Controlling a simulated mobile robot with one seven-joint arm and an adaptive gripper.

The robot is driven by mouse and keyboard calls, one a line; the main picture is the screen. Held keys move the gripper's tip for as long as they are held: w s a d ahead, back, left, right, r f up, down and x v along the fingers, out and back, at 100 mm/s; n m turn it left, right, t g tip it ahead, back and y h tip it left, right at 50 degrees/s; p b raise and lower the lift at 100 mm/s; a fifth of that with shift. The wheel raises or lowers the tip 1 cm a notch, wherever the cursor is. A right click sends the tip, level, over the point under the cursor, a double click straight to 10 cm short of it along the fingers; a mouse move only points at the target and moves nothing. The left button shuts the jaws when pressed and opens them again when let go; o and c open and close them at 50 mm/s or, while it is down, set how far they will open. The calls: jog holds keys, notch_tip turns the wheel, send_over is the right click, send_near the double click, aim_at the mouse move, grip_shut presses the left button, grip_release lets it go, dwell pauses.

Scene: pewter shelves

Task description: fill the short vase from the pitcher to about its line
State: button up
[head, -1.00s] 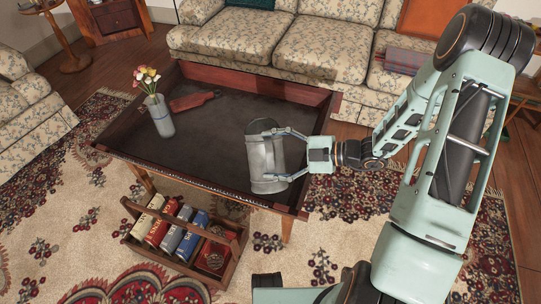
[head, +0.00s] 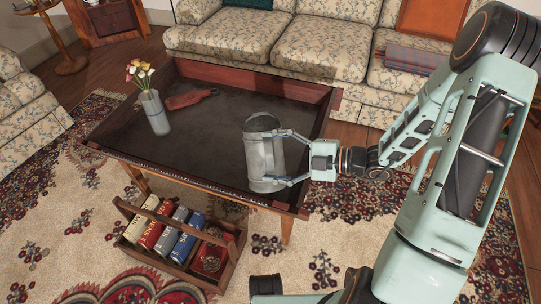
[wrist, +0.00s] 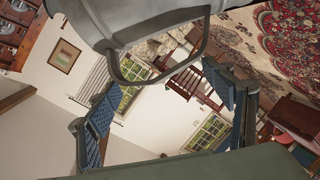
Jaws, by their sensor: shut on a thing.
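The pitcher (head: 264,157) is a grey metal vessel over the right front part of the coffee table. It looks about upright; I cannot tell whether its base touches the table. My gripper (head: 279,158) is shut on it from the right, with one finger high and one low. In the wrist view the pitcher (wrist: 150,25) fills the top, with its handle loop toward the camera and my blue-padded fingers on either side. The short vase (head: 155,113) is pale grey with a band around it, and stands upright at the table's left, holding several flowers. The pitcher's contents are hidden.
The dark coffee table (head: 200,142) has a raised wooden rim. The tabletop between pitcher and vase is clear.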

jog(key=r+p, duration=0.1)
jog(key=p, duration=0.2)
jog(key=shift+w, duration=0.1)
jog(key=p, duration=0.6)
jog(key=shift+f, duration=0.1)
jog(key=shift+f+p, duration=0.2)
jog(key=shift+p, duration=0.8)
jog(key=shift+f, duration=0.1)
